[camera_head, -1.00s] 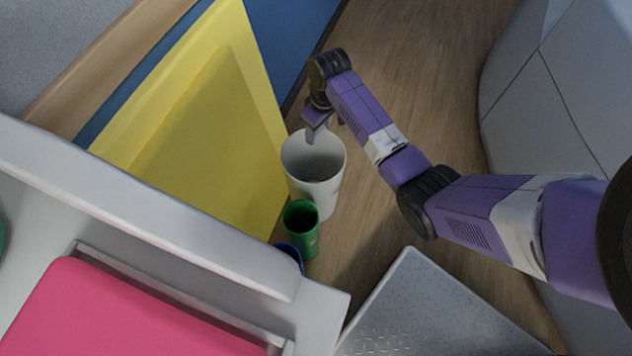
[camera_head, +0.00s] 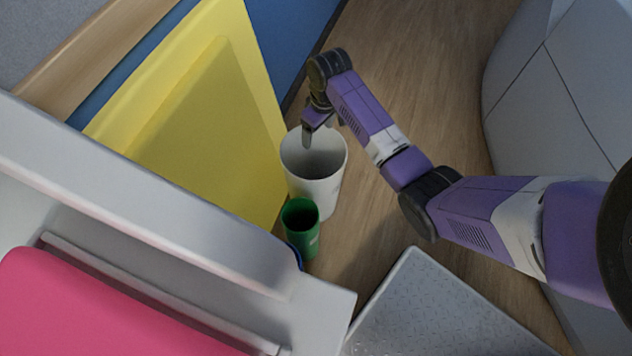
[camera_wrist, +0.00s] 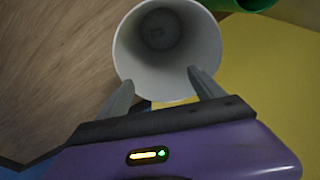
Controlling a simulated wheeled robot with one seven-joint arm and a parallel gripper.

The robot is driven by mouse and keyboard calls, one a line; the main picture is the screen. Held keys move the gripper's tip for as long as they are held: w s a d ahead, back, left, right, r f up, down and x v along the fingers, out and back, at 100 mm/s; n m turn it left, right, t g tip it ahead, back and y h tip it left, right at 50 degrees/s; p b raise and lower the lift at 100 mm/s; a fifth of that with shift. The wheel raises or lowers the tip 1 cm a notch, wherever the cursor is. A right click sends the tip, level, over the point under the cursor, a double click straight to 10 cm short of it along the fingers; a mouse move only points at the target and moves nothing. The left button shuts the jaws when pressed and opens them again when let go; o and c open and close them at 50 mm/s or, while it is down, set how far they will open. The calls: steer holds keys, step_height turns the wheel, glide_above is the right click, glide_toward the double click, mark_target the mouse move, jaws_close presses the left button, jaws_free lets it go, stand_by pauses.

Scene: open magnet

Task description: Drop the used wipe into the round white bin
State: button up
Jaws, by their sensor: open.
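The round white bin (camera_head: 318,190) stands upright on the floor beside the yellow panel. Its open mouth faces up, and it also shows in the wrist view (camera_wrist: 205,62). My gripper (camera_head: 318,133) is over the bin's mouth at its far side. In the wrist view my gripper (camera_wrist: 162,84) has its two fingers spread apart, with nothing between them. The bin's floor shows as a dim grey round patch. I cannot make out the used wipe in any view, neither in the fingers nor for certain inside the bin.
A green bin (camera_head: 301,230) stands right in front of the white bin, with a blue one (camera_head: 295,254) mostly hidden behind the white rail (camera_head: 150,190). A yellow panel (camera_head: 215,120) is at left. A grey textured step (camera_head: 430,310) is at lower right. Wooden floor (camera_head: 420,100) is clear behind.

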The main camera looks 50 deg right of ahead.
steer(key=shift+r, duration=0.1)
step_height(320, 180, up, 8)
steer(key=s+p, duration=0.1)
steer(key=p, duration=0.1)
steer(key=shift+f, duration=0.2)
stand_by(0.4)
